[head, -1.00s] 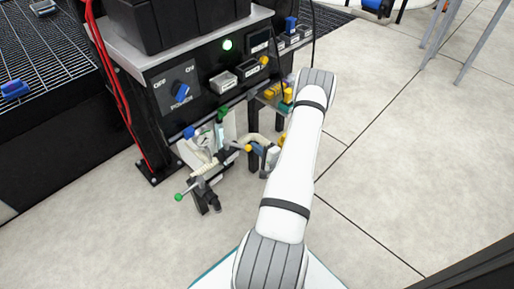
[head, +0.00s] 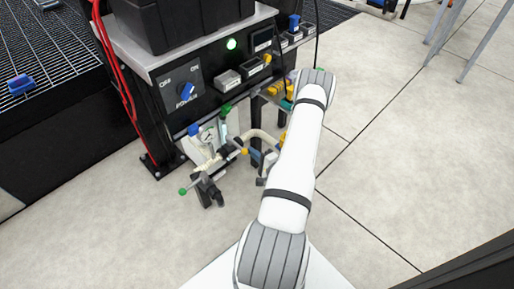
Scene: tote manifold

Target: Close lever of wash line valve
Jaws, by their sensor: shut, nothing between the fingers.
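A pipe manifold (head: 219,159) with a round gauge (head: 208,136) is mounted low on the front of the black bench. Its handles include a green-tipped lever (head: 183,191) at lower left, a blue knob (head: 194,130), a green knob (head: 225,110) and a yellow-tipped lever (head: 244,151). I cannot read which one belongs to the wash line. My white arm reaches up from the bottom, right of the manifold. What seems to be my gripper (head: 265,172) shows small beside the forearm, just right of the manifold, shut and apart from the levers. The forearm hides much of the wrist.
A dark grid platform (head: 45,60) is at left. The floor right of my arm is clear.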

